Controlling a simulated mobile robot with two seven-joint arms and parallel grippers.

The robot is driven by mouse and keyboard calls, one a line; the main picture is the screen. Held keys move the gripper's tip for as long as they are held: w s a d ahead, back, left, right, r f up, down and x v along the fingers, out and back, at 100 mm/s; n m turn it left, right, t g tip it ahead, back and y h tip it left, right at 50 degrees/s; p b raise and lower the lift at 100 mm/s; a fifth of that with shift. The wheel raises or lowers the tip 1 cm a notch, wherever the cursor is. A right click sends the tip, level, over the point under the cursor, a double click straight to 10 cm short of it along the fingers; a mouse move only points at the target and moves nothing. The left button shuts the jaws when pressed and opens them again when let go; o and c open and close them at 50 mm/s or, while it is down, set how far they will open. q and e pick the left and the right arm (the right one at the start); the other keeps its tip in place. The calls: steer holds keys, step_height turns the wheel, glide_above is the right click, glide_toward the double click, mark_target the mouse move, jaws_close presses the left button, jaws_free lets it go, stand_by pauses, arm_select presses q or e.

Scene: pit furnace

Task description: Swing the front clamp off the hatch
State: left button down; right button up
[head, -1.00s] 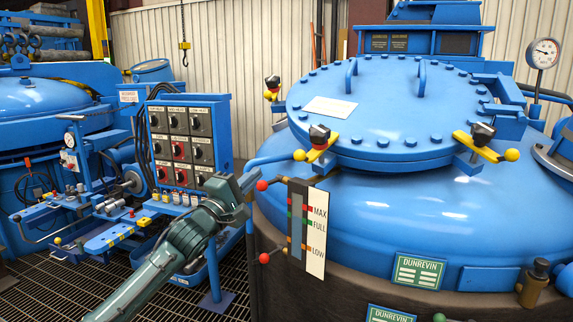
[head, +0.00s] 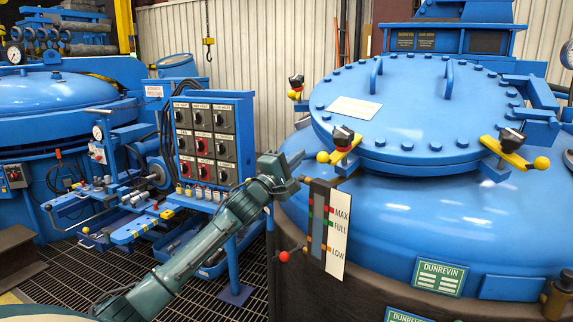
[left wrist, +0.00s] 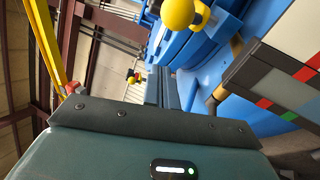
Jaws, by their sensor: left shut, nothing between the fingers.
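The round blue hatch (head: 415,125) lies on the domed vessel top, bolted round its rim. Yellow clamps with black knobs and yellow ball ends sit at its edge. The nearest on the left is a clamp (head: 343,147) with its ball toward my arm; another clamp (head: 510,150) is at the right, and one clamp (head: 296,88) at the far left. I cannot tell for certain which is called front. My left gripper (head: 297,166) is shut and empty, just left of and below the left clamp's ball, apart from it. In the left wrist view the yellow ball (left wrist: 178,12) shows beyond the fingers.
A control panel (head: 207,140) is behind my arm. Two lifting handles (head: 449,75) rise from the hatch. Open air lies above the hatch.

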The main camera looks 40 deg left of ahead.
arm_select(q)
steer(key=shift+s+d+r+p, duration=0.15)
steer(key=shift+d+p, duration=0.15)
steer(key=shift+d, duration=1.6)
arm_select(e)
steer(key=shift+d, duration=0.15)
steer(key=shift+f, duration=0.15)
arm_select(q)
steer(key=shift+s+d+n+y+b, duration=0.1)
steer(key=shift+d+n+y+b, duration=0.25)
steer(key=shift+n+y, duration=0.2)
arm_select(e)
steer(key=shift+d+f, duration=0.1)
steer(key=shift+d, duration=0.05)
